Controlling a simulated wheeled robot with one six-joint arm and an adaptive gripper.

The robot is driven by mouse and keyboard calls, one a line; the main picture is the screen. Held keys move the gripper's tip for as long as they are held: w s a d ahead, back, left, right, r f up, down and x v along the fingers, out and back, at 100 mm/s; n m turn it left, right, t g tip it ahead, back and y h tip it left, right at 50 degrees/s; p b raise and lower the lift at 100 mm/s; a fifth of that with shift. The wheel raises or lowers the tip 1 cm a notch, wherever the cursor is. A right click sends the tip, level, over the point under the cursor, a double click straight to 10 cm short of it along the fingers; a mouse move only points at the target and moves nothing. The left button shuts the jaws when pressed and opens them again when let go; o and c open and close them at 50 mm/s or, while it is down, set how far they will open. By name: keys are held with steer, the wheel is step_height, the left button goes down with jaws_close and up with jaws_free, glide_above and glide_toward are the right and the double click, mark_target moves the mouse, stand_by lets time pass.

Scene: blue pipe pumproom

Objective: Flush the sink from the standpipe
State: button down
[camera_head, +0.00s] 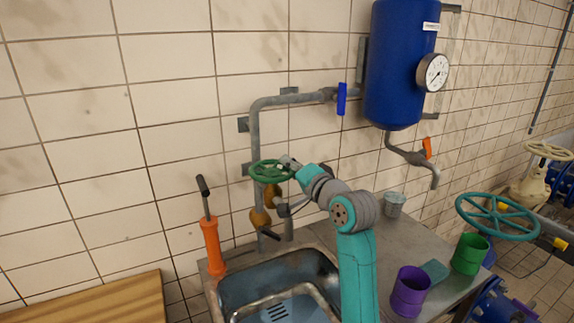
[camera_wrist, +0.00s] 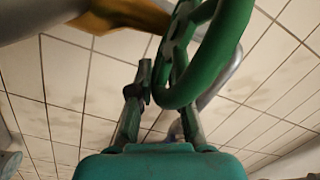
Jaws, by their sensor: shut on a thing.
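The grey standpipe (camera_head: 256,150) runs up the tiled wall and bends right toward a blue-handled valve. A green handwheel (camera_head: 268,171) sits on a brass valve body (camera_head: 272,192) beside the pipe. My gripper (camera_head: 289,164) is at the right side of the handwheel. In the wrist view, my gripper (camera_wrist: 163,95) has its fingers around the green rim (camera_wrist: 208,55), shut on it. The blue-grey sink (camera_head: 262,277) lies below, with a slotted drain (camera_head: 277,313). No water is visible. My arm hides the sink's right side.
An orange hand pump (camera_head: 211,245) stands left of the sink. A metal cup (camera_head: 394,204), purple mug (camera_head: 409,291), green mug (camera_head: 469,253) and teal sponge (camera_head: 434,270) are on the right counter. A blue tank (camera_head: 397,70) with a gauge (camera_head: 433,73) hangs above. A wooden board (camera_head: 100,304) is at lower left.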

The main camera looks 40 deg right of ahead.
steer(key=shift+s+a+m+g+h, duration=0.1)
steer(key=shift+s+m+g+h, duration=0.2)
steer(key=shift+m+h, duration=0.7)
steer(key=shift+h, duration=0.5)
steer(key=c, duration=1.1)
jaws_free()
steer(key=shift+c, duration=0.2)
steer(key=shift+s, duration=0.1)
steer(key=v, duration=0.7)
steer(key=shift+s, duration=0.2)
